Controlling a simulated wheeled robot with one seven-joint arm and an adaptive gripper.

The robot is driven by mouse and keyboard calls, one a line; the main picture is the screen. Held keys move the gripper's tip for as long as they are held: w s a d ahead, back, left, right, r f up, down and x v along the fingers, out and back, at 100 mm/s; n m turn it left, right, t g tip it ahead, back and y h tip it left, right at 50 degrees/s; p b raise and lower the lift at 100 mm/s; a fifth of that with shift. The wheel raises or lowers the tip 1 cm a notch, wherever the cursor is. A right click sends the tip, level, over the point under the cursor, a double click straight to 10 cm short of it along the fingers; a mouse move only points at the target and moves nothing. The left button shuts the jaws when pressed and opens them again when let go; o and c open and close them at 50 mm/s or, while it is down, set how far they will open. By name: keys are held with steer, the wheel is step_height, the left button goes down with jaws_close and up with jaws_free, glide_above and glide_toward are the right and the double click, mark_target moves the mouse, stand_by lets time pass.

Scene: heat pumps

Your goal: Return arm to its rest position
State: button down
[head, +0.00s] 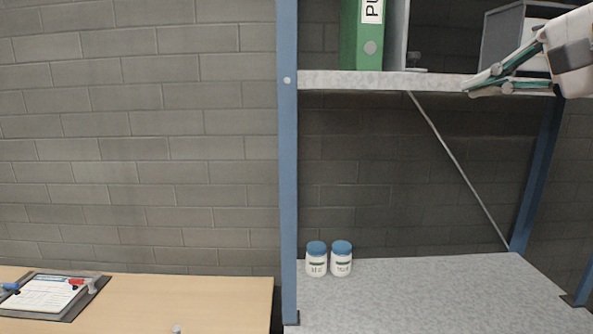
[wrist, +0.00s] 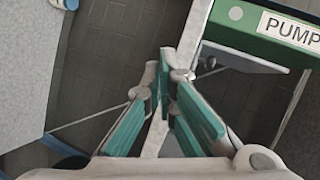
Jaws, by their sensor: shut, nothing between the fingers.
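My gripper (head: 470,88) is at the upper right of the head view, in front of the upper shelf's edge. Its fingers point left and are closed together with nothing between them. The wrist view also shows my gripper (wrist: 168,62), its green-padded fingers meeting near the middle. A green binder (head: 362,35) stands on the upper shelf (head: 350,80), left of my gripper; its "PUMP" label shows in the wrist view (wrist: 290,28).
Two white jars with blue lids (head: 317,262) (head: 342,262) stand on the lower shelf (head: 430,290). A blue post (head: 288,160) borders the rack. A grey box (head: 503,38) is behind my gripper. A wooden table (head: 190,300) at left holds a clipboard (head: 48,294).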

steer(key=s+a+f+n+g+h, duration=0.1)
steer(key=s+a+f+n+g, duration=0.2)
steer(key=f, duration=0.4)
steer(key=s+a+f+n+g, duration=0.2)
steer(key=s+a+f, duration=0.35)
steer(key=f, duration=0.25)
steer(key=s+d+f+n+g+h+p, duration=0.1)
steer(key=s+d+f+n+g+h, duration=0.1)
steer(key=s+f+n, duration=0.4)
steer(key=s+f+g+h, duration=0.1)
steer(key=s+f+h, duration=0.1)
steer(key=s+f, duration=0.3)
steer(key=shift+f+g+h, duration=0.3)
steer(key=shift+f+g, duration=0.1)
steer(key=shift+f, duration=0.35)
